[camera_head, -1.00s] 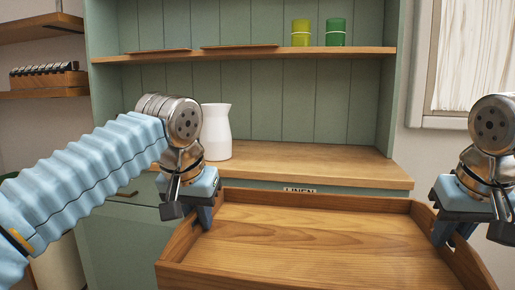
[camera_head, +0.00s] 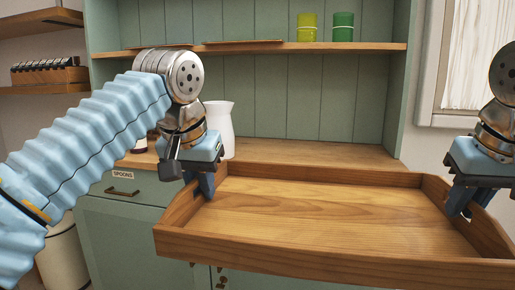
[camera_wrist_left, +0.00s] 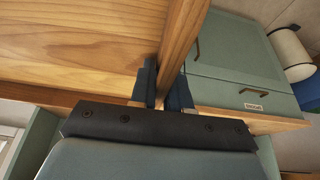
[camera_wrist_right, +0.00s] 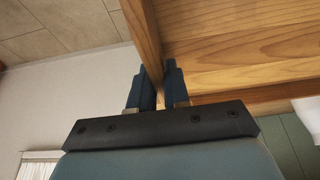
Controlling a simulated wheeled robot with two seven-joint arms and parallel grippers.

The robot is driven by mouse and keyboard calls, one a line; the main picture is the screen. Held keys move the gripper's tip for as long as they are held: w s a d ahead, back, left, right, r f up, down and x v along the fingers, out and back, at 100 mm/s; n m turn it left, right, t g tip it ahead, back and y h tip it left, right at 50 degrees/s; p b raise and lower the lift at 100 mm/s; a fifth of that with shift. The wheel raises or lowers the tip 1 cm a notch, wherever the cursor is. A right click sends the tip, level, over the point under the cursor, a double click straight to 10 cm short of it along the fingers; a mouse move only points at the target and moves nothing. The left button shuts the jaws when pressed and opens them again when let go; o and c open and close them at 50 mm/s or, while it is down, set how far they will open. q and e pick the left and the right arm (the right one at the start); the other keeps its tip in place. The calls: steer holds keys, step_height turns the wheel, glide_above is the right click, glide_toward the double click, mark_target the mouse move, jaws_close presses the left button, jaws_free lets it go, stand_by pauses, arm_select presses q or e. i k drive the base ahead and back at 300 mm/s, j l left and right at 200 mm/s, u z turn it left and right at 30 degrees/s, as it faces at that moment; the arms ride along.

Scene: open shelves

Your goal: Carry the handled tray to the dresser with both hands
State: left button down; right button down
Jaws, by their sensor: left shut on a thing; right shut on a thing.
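The wooden handled tray (camera_head: 320,215) is held up in front of the green dresser (camera_head: 130,230), at about the height of its wooden worktop (camera_head: 330,157). It looks empty. My left gripper (camera_head: 203,192) is shut on the tray's left end wall; the left wrist view shows its fingers (camera_wrist_left: 165,88) on both sides of the wall. My right gripper (camera_head: 462,205) is shut on the right end wall, with its fingers (camera_wrist_right: 160,90) around it in the right wrist view. The tray hides part of the dresser's front. Whether it touches the worktop, I cannot tell.
Yellow-green (camera_head: 307,27) and green (camera_head: 343,27) cups stand on the shelf above. The worktop's middle and right look clear.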

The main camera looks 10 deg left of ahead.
mark_target(320, 159)
steer(key=i, duration=1.55)
